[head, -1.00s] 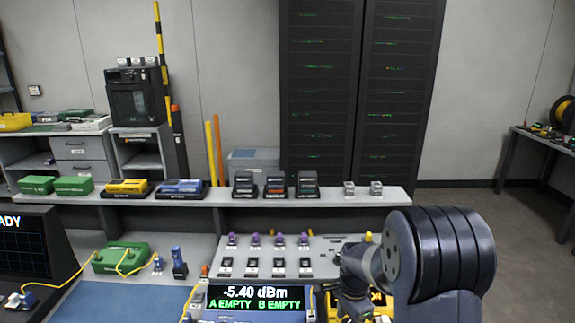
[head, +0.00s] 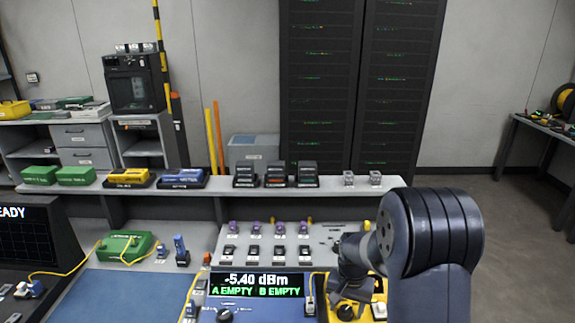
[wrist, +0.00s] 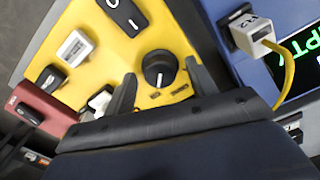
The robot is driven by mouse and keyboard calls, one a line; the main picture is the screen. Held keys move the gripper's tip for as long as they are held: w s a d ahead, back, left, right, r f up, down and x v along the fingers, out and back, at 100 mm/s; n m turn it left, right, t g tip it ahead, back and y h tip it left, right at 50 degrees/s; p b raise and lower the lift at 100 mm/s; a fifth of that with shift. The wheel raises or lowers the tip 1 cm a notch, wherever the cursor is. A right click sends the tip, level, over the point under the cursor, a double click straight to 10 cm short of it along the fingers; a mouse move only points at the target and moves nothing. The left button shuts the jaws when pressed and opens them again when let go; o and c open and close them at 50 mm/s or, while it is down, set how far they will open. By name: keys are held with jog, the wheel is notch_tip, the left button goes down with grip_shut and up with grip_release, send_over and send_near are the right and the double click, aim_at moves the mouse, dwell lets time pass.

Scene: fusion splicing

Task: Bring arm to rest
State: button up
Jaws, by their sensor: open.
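My arm (head: 435,235) stands at the right of the head view, bent over the bench, with its wrist reaching down to the left. In the head view the fingers are hard to make out, and the yellow device (head: 369,311) is partly hidden by my wrist.
A power meter (head: 262,284) reads "-5.40 dBm, A EMPTY B EMPTY" beside my wrist. A yellow cable (wrist: 288,75) runs from a plug at its edge. A sloped panel (head: 320,240) with switches is behind, then a raised shelf (head: 330,186). The blue mat (head: 130,297) is clear.

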jog(key=n+p, duration=0.2)
jog(key=n, duration=0.2)
jog(key=shift+r+n, duration=0.15)
jog(key=shift+n, duration=0.25)
jog(key=n+p, duration=0.2)
jog(key=n, duration=0.1)
jog(key=shift+n, duration=0.3)
jog(key=shift+w+r, duration=0.1)
jog(key=shift+r, duration=0.2)
jog(key=shift+r+b, duration=0.3)
jog(key=shift+r, duration=0.35)
